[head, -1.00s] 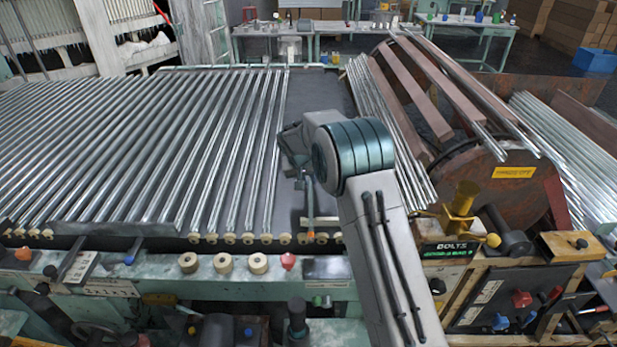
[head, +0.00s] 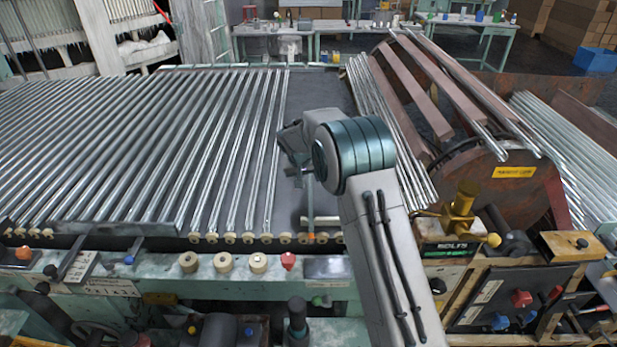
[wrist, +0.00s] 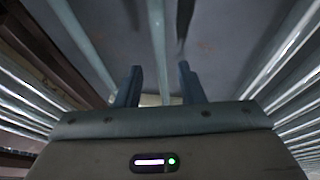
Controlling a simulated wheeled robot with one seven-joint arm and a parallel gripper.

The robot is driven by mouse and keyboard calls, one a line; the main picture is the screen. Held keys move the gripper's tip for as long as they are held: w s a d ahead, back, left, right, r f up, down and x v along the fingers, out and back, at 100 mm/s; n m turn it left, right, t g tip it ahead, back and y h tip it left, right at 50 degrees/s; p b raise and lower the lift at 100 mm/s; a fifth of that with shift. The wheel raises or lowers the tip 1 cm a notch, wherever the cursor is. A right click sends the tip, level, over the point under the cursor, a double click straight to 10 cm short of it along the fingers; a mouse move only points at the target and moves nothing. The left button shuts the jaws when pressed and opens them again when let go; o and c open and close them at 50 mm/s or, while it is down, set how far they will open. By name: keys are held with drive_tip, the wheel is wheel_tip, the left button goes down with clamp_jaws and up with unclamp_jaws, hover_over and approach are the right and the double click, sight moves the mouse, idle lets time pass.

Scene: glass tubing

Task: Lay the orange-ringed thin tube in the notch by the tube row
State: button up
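The orange-ringed thin tube (head: 310,215) is right of the tube row (head: 150,140). Its orange-ringed near end sits among the cream rollers (head: 285,238) at the row's front edge. Whether it rests fully in a notch I cannot tell. My gripper (head: 300,172) is above the tube in the head view, partly hidden by my own arm. In the wrist view, the two fingers of my gripper (wrist: 161,82) stand apart, with a thin tube (wrist: 161,40) running between them and a gap on each side. My arm hides the tube's far part in the head view.
A bare dark strip of bed (head: 318,95) lies right of the row. A rusty drum (head: 500,190) with leaning tubes (head: 395,130) stands to the right. A green front rail (head: 215,285) carries knobs and levers. A yellow fitting (head: 460,208) stands near my arm.

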drive_tip(key=b+v, duration=0.2)
drive_tip(key=v, duration=1)
drive_tip(key=s+d+r, duration=0.5)
drive_tip(key=s+d, duration=0.2)
drive_tip(key=s, duration=0.1)
drive_tip(key=s+d, duration=0.3)
drive_tip(key=s, duration=0.7)
drive_tip(key=s+d+f+y, duration=0.1)
drive_tip(key=s+d, duration=0.2)
drive_tip(key=s, duration=0.7)
drive_tip(key=s+d+f+g+y, duration=0.1)
drive_tip(key=s+d, duration=0.3)
drive_tip(key=s, duration=0.7)
drive_tip(key=shift+f, duration=0.15)
drive_tip(key=shift+w, duration=0.1)
